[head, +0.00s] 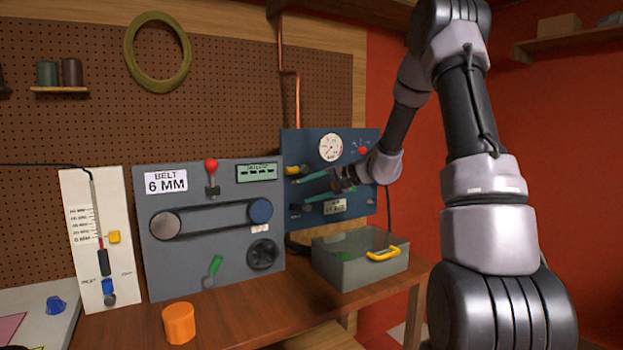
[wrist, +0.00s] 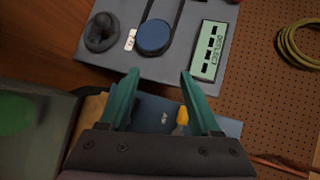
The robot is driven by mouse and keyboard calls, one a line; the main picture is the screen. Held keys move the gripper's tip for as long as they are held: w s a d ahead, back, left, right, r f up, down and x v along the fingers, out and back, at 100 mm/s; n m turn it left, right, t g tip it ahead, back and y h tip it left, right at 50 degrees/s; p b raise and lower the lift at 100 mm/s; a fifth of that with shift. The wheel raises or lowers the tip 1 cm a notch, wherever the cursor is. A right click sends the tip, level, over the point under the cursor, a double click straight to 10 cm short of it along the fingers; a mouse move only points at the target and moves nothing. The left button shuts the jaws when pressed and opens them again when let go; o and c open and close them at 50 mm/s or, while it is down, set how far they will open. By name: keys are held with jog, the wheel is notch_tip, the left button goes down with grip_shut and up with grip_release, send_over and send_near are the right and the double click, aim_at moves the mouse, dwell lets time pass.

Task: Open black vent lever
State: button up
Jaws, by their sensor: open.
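A small black lever (head: 296,209) shows at the lower left of the blue gauge panel (head: 290,146); I take it for the vent lever, but its label is unreadable. My gripper (head: 299,192) is open in front of this panel, with teal fingers pointing left in the head view. The lower finger is close to the black lever in the picture; I cannot tell whether they touch. In the wrist view my gripper (wrist: 160,74) has nothing between its fingertips. A yellow lever (wrist: 182,117) shows beside the right finger, and the black lever is not discernible there.
A grey box (head: 345,268) with a yellow handle stands below the blue panel. To the left is the grey belt panel (head: 190,250) with red and green levers. An orange cylinder (head: 179,323) stands on the bench. A copper pipe (head: 297,100) runs above the blue panel.

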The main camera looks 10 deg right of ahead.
jog(key=s+a+r+n+g+h, duration=0.2)
jog(key=s+r, duration=0.4)
jog(key=s, duration=0.5)
jog(key=shift+s+a+g, duration=0.15)
jog(key=shift+s+g, duration=0.2)
jog(key=shift+g, duration=0.05)
jog(key=shift+f, duration=0.1)
